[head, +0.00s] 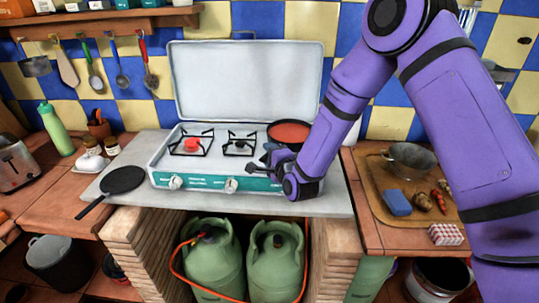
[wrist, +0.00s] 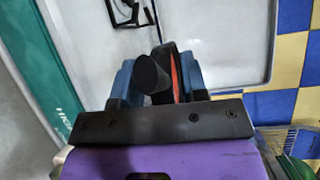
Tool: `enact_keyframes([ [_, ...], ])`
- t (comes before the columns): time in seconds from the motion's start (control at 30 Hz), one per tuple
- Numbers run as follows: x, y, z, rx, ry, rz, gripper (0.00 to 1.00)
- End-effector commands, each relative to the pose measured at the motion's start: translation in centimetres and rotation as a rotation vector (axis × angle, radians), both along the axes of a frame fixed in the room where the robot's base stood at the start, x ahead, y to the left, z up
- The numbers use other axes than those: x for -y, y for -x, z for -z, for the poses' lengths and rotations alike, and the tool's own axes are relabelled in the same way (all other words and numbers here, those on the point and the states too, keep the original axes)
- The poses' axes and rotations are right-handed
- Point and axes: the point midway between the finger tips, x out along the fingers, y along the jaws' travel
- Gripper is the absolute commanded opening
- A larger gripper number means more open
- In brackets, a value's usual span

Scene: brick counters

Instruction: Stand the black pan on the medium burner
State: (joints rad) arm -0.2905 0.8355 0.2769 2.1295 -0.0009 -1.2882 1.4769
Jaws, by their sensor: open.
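The black pan (head: 122,180) lies flat on the grey slab left of the stove, its handle pointing to the front left. The white and green stove (head: 205,183) has its lid up. Its left burner (head: 192,145) has a red centre, and the burner beside it (head: 238,146) has a dark centre; both are bare. A pan with a red inside (head: 291,132) sits at the stove's right end, hiding what is under it. My gripper (head: 270,157) is at this red pan, far from the black pan. In the wrist view, a black handle (wrist: 151,74) shows between my open fingers (wrist: 157,80).
A green bottle (head: 57,130) and jars (head: 91,160) stand behind and left of the black pan. A wooden tray (head: 385,198) with a metal bowl and food is at right. Gas bottles (head: 215,262) stand below the slab. The raised lid (head: 248,80) backs the stove.

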Motion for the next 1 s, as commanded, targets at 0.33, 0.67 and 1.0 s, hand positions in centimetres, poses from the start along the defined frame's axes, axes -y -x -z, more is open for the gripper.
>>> enact_keyframes([
  [0.33,2.2,4.0,-0.9,-0.002,0.001,0.001,0.4],
  [0.67,5.0,9.1,-1.4,-0.001,0.001,0.001,0.4],
  [1.0,5.7,10.6,-1.6,0.001,0.0,0.0,0.4],
])
